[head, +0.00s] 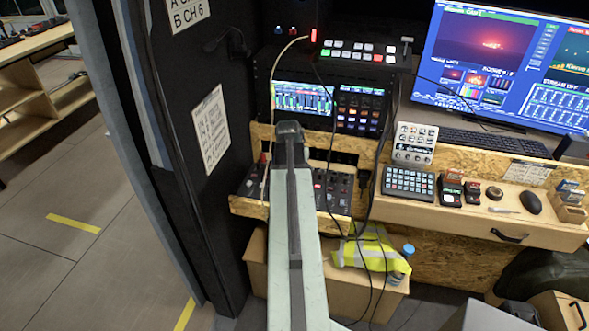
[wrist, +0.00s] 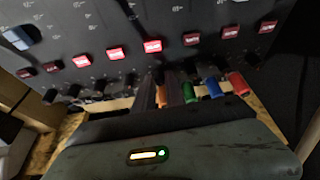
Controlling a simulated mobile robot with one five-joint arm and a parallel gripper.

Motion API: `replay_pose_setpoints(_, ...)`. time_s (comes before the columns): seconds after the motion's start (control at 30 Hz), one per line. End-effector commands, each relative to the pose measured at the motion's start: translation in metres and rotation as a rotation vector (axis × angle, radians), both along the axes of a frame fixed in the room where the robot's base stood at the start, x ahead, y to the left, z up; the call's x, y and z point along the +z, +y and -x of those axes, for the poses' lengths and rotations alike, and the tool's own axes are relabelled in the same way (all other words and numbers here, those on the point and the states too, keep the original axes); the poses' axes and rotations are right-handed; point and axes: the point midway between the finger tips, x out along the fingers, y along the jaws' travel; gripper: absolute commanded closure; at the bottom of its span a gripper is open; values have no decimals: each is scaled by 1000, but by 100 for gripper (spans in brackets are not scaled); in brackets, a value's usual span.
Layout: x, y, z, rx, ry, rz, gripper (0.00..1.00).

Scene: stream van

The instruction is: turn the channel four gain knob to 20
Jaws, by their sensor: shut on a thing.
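The mixer (head: 333,190) is a dark box in a wooden bay below the lit screens in the head view. Its dark panel (wrist: 110,22) fills the top of the wrist view, with a row of red buttons (wrist: 153,46) and dark knobs along its near edge. My gripper (wrist: 160,80) reaches that edge with two dark fingers close together. It is shut on a knob there, mostly hidden by the fingers. I cannot read the knob's channel number or setting. In the head view my arm hides the gripper and part of the mixer.
Orange (wrist: 161,97), green (wrist: 189,92), blue (wrist: 213,87) and red (wrist: 239,84) pieces sit close by the fingers. A thin cable (head: 268,130) hangs in front of the mixer's left part. A keypad (head: 408,184) stands on the desk to the right.

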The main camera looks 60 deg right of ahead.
Motion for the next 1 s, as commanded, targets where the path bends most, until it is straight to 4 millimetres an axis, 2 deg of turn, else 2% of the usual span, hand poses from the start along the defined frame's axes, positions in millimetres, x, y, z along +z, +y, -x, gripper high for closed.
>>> replay_pose_setpoints(0.67, 0, 0, 0, -56, 0, 0, 100)
replay_pose_setpoints(0.7, 0, 0, 0, -56, 0, 0, 74)
replay_pose_setpoints(0.73, 0, 0, 0, -56, 0, 0, 66)
replay_pose_setpoints(0.77, 0, 0, 0, -56, 0, 0, 63)
replay_pose_setpoints(1.0, 0, 0, 0, -56, 0, 0, 63)
